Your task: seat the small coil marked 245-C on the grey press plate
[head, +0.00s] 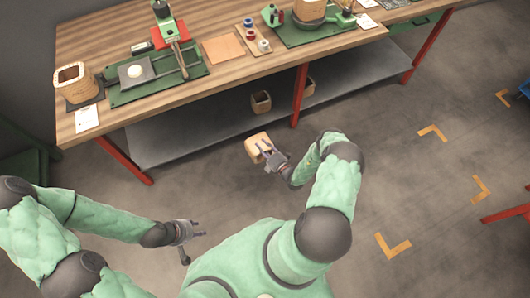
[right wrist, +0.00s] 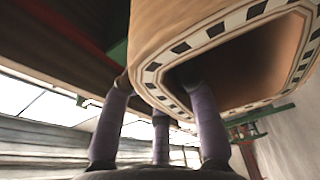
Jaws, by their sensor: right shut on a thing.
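A small tan coil (head: 257,146) is in my right gripper (head: 268,154), in front of the bench in the head view. In the right wrist view the coil (right wrist: 205,35) shows a hollow opening with a black-and-white checked rim. A dark grey plate (head: 127,78) with a white disc (head: 134,71) lies on a green base (head: 158,81) on the bench, well to the left of the coil. My left gripper (head: 203,229) is open and empty, low over the floor.
The wooden bench (head: 215,83) has a larger coil (head: 72,77) at its left end and another (head: 310,10) at the back right. Small coils (head: 260,102) stand on the lower shelf (head: 205,122). A spool tray (head: 252,38) is mid-bench.

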